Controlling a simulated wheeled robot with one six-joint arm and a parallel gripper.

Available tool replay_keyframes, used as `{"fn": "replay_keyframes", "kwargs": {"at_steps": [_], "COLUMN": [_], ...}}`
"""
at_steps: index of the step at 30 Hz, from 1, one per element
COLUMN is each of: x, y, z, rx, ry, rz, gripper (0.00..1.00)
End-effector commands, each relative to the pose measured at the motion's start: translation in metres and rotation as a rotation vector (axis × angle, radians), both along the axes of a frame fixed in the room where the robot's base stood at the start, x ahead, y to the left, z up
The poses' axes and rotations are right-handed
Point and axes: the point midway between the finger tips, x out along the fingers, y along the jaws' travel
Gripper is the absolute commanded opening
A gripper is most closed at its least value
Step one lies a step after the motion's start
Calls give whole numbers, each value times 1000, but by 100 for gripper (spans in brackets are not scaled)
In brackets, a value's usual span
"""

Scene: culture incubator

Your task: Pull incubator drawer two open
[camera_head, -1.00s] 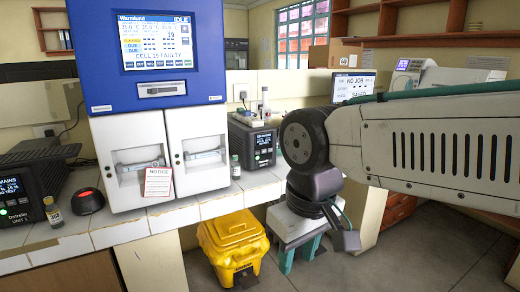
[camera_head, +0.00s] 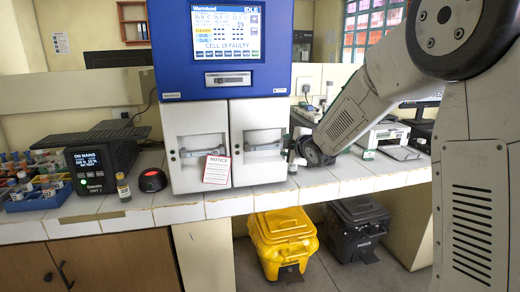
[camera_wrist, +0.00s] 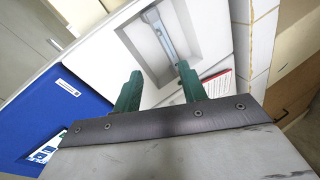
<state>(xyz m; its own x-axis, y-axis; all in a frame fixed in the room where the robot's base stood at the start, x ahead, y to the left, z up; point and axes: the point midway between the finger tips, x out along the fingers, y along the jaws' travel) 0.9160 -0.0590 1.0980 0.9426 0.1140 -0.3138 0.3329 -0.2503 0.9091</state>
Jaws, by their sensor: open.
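The incubator (camera_head: 172,72) has a blue upper housing with a screen and two white drawers side by side below. The right drawer (camera_head: 258,173) looks closed and has a recessed bar handle (camera_head: 263,143). The left drawer (camera_head: 187,143) also looks closed, with a notice card (camera_head: 216,169) at its lower right. In the wrist view, my gripper (camera_wrist: 158,72) has two green fingers spread apart and empty. They point at the recess of a white drawer, apparently the right one, whose handle (camera_wrist: 160,35) lies beyond the fingertips. In the head view, my wrist hides the fingers' exact position.
A yellow bin (camera_head: 283,238) and a black bin (camera_head: 358,230) stand below. A white instrument (camera_head: 383,138) is at right.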

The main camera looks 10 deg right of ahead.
Motion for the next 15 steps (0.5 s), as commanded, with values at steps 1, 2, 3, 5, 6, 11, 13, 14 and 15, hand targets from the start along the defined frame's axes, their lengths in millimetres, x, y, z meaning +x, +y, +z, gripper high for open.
{"fn": "replay_keyframes", "kwargs": {"at_steps": [1, 2, 3, 5, 6, 11, 13, 14, 15], "x": [19, 28, 38, 49, 54, 65, 68, 70, 73], "y": [4, 7, 11, 16, 19, 27, 29, 30, 32], "z": [-16, -21, -28, -37, -42, -55, -57, -58, -58], "rx": [-40, -64, -94, -129, -147, -193, -200, -202, -203], "ry": [-56, -95, -144, -211, -250, -356, -375, -380, -384], "rz": [61, 96, 140, 195, 225, 299, 312, 316, 317], "gripper": [42, 42, 42, 42, 42, 42, 42, 42, 42]}}
